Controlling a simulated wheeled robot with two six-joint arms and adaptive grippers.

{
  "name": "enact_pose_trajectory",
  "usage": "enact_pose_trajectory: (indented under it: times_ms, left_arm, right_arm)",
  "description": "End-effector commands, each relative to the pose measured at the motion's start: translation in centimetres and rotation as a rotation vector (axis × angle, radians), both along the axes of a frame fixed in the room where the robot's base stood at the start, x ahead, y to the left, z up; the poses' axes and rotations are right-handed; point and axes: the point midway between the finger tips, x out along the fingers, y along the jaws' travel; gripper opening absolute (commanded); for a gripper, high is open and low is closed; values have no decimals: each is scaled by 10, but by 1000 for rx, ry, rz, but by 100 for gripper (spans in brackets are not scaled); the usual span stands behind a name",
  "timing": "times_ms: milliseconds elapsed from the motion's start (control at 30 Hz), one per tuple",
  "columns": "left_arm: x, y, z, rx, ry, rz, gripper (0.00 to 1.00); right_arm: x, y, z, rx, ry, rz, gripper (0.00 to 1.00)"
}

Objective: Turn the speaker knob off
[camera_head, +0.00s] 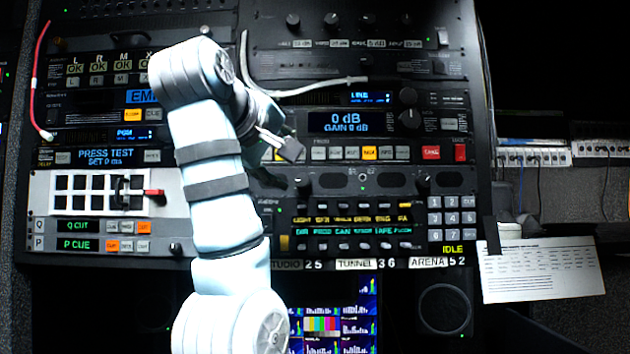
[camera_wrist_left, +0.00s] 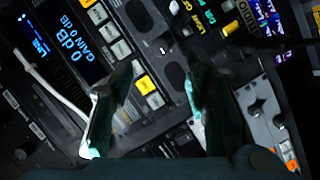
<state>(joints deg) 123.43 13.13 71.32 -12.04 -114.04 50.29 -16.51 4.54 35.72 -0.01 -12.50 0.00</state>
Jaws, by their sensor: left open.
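My left gripper (camera_head: 283,137) is in front of the rack, near the button row under the 0 dB display. In the left wrist view the gripper (camera_wrist_left: 158,88) has its two dark fingers apart with nothing between them. A panel with dark ovals (camera_head: 331,181) and a small central switch (camera_head: 363,178) lies just below. It has a small knob at its left end (camera_head: 303,184) and another at its right end (camera_head: 425,181). No speaker label is legible, so I cannot tell which knob is the speaker knob. In the wrist view the fingers hide part of this panel.
A keypad (camera_head: 451,217) and rows of lit keys (camera_head: 355,219) sit below. Larger knobs (camera_head: 410,118) are at the right of the display (camera_head: 345,122). A white cable (camera_head: 325,86) hangs across the rack. A paper sheet (camera_head: 540,270) is at right.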

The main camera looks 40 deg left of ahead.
Motion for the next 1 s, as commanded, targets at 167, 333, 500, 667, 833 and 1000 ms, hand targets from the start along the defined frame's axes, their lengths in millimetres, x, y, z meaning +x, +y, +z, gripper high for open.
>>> enact_pose_trajectory:
  times_ms: [167,333,500,667,833,1000]
  left_arm:
    - [31,11,9,-4,2,0,44]
    - [60,21,-6,2,8,-1,44]
    - [98,36,-18,2,6,0,44]
    - [115,43,-23,1,2,1,44]
    - [120,45,-26,1,1,0,44]
    - [120,45,-26,2,1,0,42]
  right_arm:
    - [-14,-1,55,-2,24,0,40]
    - [-21,-2,85,-2,36,0,40]
    - [-12,-2,95,-3,21,0,40]
    - [-4,-2,100,-2,7,0,40]
    - [-5,-2,100,-2,10,0,40]
    - [-10,-1,100,-2,19,0,40]
